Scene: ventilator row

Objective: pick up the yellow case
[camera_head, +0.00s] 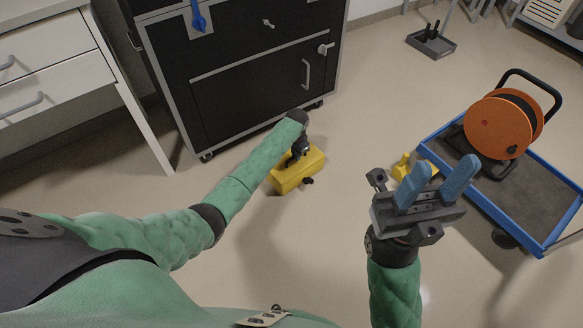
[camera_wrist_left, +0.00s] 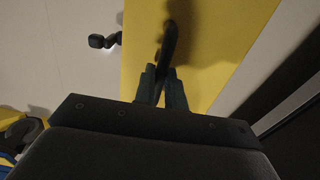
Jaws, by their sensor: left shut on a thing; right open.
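The yellow case (camera_head: 293,178) is a small box on the floor in front of the black cabinet in the head view. Its yellow top also fills much of the left wrist view (camera_wrist_left: 215,65). My left gripper (camera_wrist_left: 160,85) reaches down onto the case, its fingers shut on the dark handle (camera_wrist_left: 171,42) on top. In the head view the left arm hides part of the case and the handle. I cannot tell whether the case is off the floor. My right gripper (camera_head: 437,183) has two blue fingers, open and empty, to the right of the case.
A black cabinet (camera_head: 262,75) stands just behind the case. A blue-edged cart (camera_head: 525,210) carrying an orange cable reel (camera_head: 497,128) is at the right. Another yellow object (camera_head: 402,165) shows partly behind my right gripper. White drawers (camera_head: 50,60) are at the left.

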